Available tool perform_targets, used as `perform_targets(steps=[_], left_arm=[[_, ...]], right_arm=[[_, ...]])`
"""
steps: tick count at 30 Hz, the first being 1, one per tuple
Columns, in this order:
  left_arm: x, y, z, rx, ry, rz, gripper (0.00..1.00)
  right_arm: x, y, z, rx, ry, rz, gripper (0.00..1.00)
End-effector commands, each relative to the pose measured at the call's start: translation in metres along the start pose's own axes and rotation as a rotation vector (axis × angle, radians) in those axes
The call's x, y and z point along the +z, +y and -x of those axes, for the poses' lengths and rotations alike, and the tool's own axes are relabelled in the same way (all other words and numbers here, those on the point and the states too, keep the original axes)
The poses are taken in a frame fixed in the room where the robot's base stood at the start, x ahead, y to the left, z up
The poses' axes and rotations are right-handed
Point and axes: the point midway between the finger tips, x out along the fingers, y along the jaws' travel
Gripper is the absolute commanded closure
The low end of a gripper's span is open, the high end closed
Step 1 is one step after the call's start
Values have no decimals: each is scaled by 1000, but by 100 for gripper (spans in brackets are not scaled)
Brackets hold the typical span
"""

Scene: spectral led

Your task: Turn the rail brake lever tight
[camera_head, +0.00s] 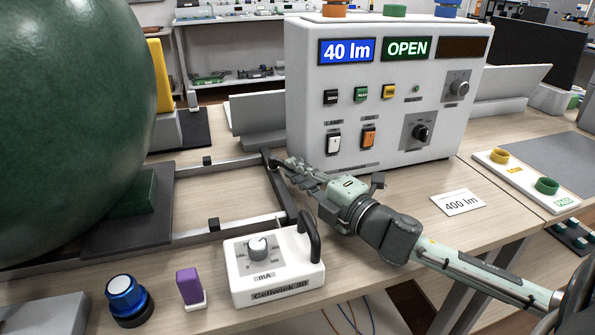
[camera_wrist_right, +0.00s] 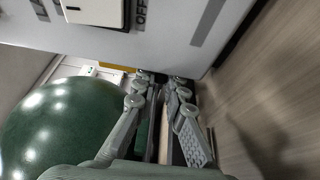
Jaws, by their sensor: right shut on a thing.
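My right gripper (camera_head: 281,164) reaches in from the right to the far corner of the rail frame, its fingers close together. A small dark piece that looks like the rail brake lever (camera_head: 267,154) shows at the fingertips, mostly hidden by them. In the right wrist view the gripper (camera_wrist_right: 160,80) has its fingers nearly parallel with a narrow gap; what they hold is hard to make out. The rails (camera_head: 240,158) carry a dark carriage plate (camera_head: 125,236) under a large green sphere (camera_head: 75,110). My left gripper is out of view.
A white instrument box (camera_head: 305,95) reading "40 lm" and "OPEN" stands close behind the gripper. A white meter with a dial (camera_head: 275,280) and black handle stands in front. A blue knob (camera_head: 127,297) and purple block (camera_head: 189,286) are at the front left.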

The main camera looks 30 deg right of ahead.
Motion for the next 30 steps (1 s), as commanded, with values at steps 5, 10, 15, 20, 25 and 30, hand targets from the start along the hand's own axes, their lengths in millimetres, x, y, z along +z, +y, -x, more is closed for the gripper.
perform_targets(steps=[5, 10, 15, 20, 25, 30], left_arm=[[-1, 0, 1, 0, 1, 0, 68], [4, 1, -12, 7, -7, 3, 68], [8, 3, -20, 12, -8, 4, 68], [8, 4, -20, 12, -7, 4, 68], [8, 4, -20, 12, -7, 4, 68], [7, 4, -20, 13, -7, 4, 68]], right_arm=[[-1, 0, 0, 1, -8, -2, 100], [-6, 2, 0, 3, -87, -6, 100], [-9, 0, 1, -1, -138, -2, 100], [-9, -1, 1, -1, -139, 1, 100], [-9, -1, 1, -1, -138, 0, 82], [-9, -1, 1, -1, -138, 0, 68]])
